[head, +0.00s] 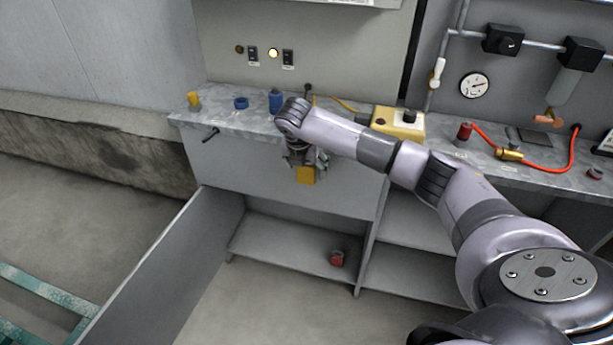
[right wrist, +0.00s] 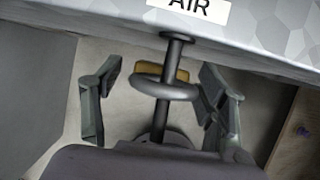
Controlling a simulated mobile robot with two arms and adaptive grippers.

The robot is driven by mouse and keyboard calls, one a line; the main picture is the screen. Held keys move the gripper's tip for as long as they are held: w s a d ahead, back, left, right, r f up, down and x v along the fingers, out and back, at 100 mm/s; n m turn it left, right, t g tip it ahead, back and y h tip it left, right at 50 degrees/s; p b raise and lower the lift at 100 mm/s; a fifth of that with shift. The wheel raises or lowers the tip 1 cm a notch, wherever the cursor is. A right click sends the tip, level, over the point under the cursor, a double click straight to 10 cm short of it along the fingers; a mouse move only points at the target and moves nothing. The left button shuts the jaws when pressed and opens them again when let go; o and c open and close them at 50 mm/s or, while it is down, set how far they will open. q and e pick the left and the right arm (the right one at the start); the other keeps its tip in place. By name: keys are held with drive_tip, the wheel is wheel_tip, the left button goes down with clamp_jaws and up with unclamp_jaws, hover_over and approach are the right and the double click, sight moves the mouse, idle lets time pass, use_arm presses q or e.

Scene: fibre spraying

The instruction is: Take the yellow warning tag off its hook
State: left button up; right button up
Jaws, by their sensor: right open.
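The yellow warning tag (head: 306,175) hangs low at the front of the bench, just below my right gripper (head: 304,158) in the head view. In the right wrist view, a yellow edge of the tag (right wrist: 182,75) shows behind a dark ring on a dark hook (right wrist: 176,50) under the AIR label. My right gripper (right wrist: 161,82) is open, with one finger left of the hook and ring and one right. Neither finger visibly grips the tag. The ring hides part of the tag. My left gripper is not in view.
The grey bench (head: 230,118) carries a blue cylinder (head: 276,101), a blue ring (head: 241,103) and a yellow box (head: 398,122). A red item (head: 337,258) sits on the shelf below.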

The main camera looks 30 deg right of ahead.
drive_tip(key=shift+b+x, duration=0.35)
drive_tip(key=shift+x, duration=0.7)
drive_tip(key=shift+r, duration=0.15)
drive_tip(key=shift+c, duration=0.4)
drive_tip(key=c, duration=1.2)
drive_tip(key=shift+r, duration=0.1)
